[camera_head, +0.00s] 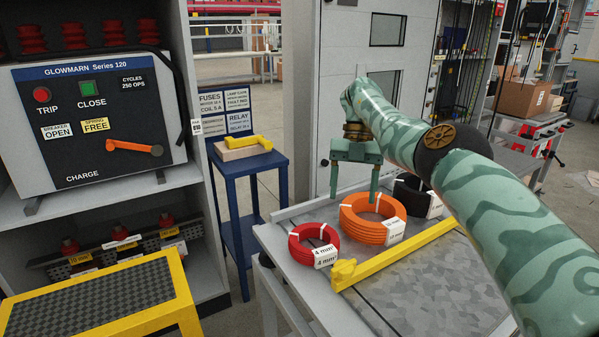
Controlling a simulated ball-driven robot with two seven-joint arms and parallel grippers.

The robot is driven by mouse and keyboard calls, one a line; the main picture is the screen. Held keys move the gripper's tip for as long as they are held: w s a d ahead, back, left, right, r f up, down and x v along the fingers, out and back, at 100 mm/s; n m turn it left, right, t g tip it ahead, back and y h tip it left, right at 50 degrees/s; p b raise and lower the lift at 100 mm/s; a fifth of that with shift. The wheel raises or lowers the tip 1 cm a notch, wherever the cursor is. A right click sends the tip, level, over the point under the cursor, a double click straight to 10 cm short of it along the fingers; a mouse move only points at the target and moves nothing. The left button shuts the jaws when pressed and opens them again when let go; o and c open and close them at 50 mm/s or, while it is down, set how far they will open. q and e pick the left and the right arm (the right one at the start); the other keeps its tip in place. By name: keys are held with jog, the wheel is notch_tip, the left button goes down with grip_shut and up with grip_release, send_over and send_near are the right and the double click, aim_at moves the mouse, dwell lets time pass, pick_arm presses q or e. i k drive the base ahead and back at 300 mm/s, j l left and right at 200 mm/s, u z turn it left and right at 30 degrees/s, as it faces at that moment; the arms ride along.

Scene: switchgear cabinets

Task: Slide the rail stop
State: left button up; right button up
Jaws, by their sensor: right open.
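A long yellow bar (405,252) lies diagonally on the grey worktable (430,290). At its left end is a rounded yellow piece (343,271); I cannot tell for sure whether this is the rail stop. My right gripper (354,197) points down with its two fingers apart and nothing between them. It appears over or just behind the orange cable coil (368,228), apart from the yellow bar. My left gripper is not in view.
A red coil (313,243) lies left of the orange one, and a black coil (411,194) lies behind. A blue stand (249,166) holds a yellow-handled block. The breaker cabinet (95,125) and a yellow-edged step (95,300) are at left. The table's front is clear.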

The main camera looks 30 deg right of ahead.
aim_at(366, 268)
jog(key=k+j, duration=0.8)
